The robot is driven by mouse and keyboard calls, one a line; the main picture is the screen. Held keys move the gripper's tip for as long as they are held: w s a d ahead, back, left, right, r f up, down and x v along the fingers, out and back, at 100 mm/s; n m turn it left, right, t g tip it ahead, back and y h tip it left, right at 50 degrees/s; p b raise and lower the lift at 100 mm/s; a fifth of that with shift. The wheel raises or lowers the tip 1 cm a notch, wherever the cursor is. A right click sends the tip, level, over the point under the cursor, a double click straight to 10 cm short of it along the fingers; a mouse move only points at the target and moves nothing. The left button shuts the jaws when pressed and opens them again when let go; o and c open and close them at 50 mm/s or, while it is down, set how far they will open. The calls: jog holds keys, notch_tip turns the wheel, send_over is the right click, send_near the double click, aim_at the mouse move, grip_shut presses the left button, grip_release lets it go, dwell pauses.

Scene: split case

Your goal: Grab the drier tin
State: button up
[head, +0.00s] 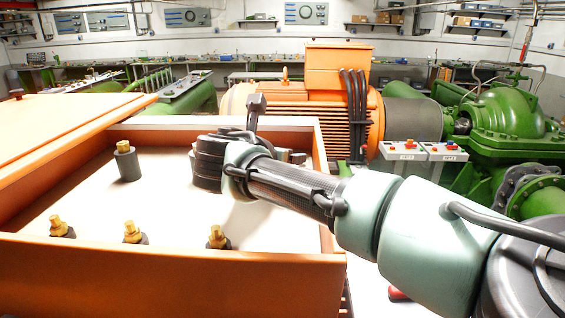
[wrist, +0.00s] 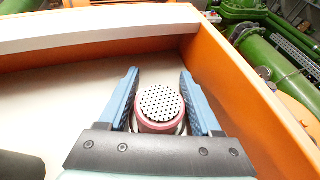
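The drier tin (wrist: 160,103) shows in the wrist view as a round tin with a pale top full of dark holes and a reddish-pink rim. It stands in the corner area of the orange case. My gripper (wrist: 159,73) is open, with one blue finger on each side of the tin. Narrow gaps seem to show between the fingers and the tin. In the head view my arm and wrist cover most of the tin's place, and the fingertips are hidden there.
The orange case (head: 170,272) has raised walls around a pale floor. A dark post with a brass top (head: 127,163) stands inside, with several brass-topped terminals along the near wall. An orange motor (head: 338,90) and a green pump (head: 505,115) stand behind.

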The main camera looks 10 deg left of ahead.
grip_shut()
jog(key=shift+r, duration=0.1)
